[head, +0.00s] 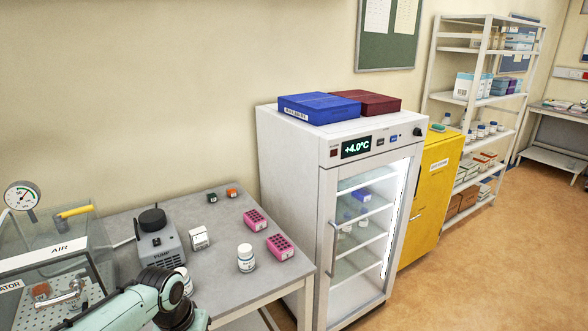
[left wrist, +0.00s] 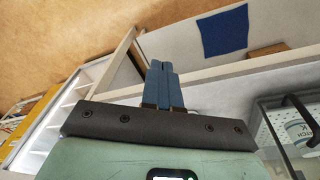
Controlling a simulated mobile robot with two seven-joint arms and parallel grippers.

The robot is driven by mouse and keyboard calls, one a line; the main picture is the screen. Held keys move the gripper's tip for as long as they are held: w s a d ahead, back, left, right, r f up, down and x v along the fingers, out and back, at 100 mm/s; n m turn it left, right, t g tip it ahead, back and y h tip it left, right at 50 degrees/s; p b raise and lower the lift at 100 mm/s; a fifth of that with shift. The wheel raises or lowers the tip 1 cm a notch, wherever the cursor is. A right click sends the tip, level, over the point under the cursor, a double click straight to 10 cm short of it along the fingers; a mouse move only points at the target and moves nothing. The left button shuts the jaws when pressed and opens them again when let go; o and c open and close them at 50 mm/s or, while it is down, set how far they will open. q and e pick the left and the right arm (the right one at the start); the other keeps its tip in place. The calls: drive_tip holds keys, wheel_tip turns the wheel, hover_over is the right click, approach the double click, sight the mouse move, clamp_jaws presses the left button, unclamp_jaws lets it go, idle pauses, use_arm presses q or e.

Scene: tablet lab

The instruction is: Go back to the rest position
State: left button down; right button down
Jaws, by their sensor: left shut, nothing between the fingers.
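My left gripper (left wrist: 162,86) shows in the left wrist view with its two blue fingers together and nothing between them. My right gripper is in neither view.
A glass chamber (head: 50,255) with a gauge stands at the left, beside a pump (head: 158,245). White bottles and pink racks (head: 280,246) stand on the table. A glass-door fridge (head: 300,165), yellow cabinet (head: 432,185) and shelves (head: 487,50) stand right. Floor at right is clear.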

use_arm(q)
drive_tip(key=s+d+f+g+h, duration=0.1)
drive_tip(key=d+f+h, duration=0.1)
drive_tip(key=f, duration=1)
drive_tip(key=s+d+f+h, duration=0.1)
drive_tip(key=s+d+f, duration=0.15)
drive_tip(key=f, duration=1.05)
drive_tip(key=s+d+f+n+g, duration=0.1)
drive_tip(key=s+d+f+n, duration=0.2)
drive_tip(key=s+f, duration=1.2)
drive_tip(key=s+n, duration=0.1)
drive_tip(key=s, duration=0.2)
drive_tip(key=shift+s, duration=0.35)
